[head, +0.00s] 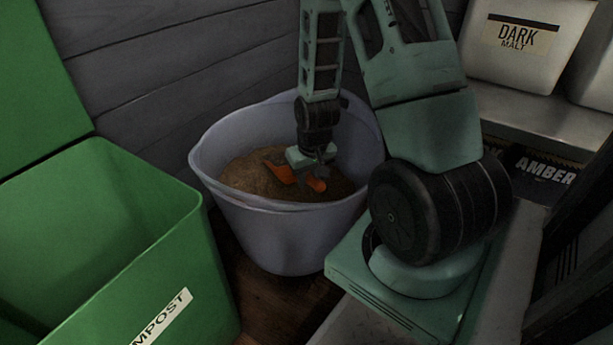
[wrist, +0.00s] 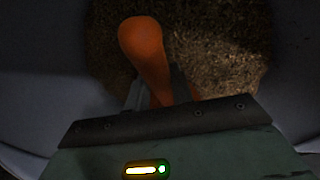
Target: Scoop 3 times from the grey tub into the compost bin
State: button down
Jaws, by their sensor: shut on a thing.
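The grey tub (head: 285,235) stands on the floor in the middle of the head view, partly filled with brown grain (head: 245,175). My gripper (head: 315,172) is inside the tub, shut on an orange scoop (head: 283,170). The scoop is at the grain's surface; I cannot tell how deep it sits or whether it holds grain. In the wrist view the scoop's orange handle (wrist: 146,45) sticks out between the fingers, with grain (wrist: 215,50) behind it. The green compost bin (head: 120,240) stands to the left of the tub with its lid (head: 40,90) up. Its bottom is hidden.
Pale containers, one labelled dark malt (head: 525,40), stand on a shelf (head: 545,120) at the upper right. A dark item labelled amber (head: 545,170) lies below. A grey plank wall (head: 180,60) is close behind the tub.

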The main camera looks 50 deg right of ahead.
jog(key=r+p, duration=0.1)
jog(key=r, duration=0.1)
jog(key=s+r+p, duration=0.1)
jog(key=r+p, duration=0.3)
jog(key=shift+s+a+r, duration=0.25)
jog(key=shift+s+a, duration=0.1)
jog(key=r+p, duration=0.1)
jog(key=p, duration=0.1)
jog(key=r+p, duration=0.1)
jog(key=p, duration=0.2)
jog(key=shift+s+a+r, duration=0.1)
jog(key=shift+s+a, duration=0.05)
jog(key=shift+s, duration=0.15)
notch_tip(320, 180, up, 2)
jog(key=t+p, duration=0.1)
jog(key=p, duration=0.4)
jog(key=shift+s+p, duration=0.1)
jog(key=shift+p, duration=0.2)
jog(key=shift+t+h, duration=0.3)
jog(key=p+v, duration=0.1)
jog(key=p, duration=0.1)
jog(key=p+v, duration=0.1)
jog(key=p, duration=0.2)
jog(key=p+v, duration=0.2)
jog(key=shift+w+r, duration=0.1)
jog(key=shift+w, duration=0.3)
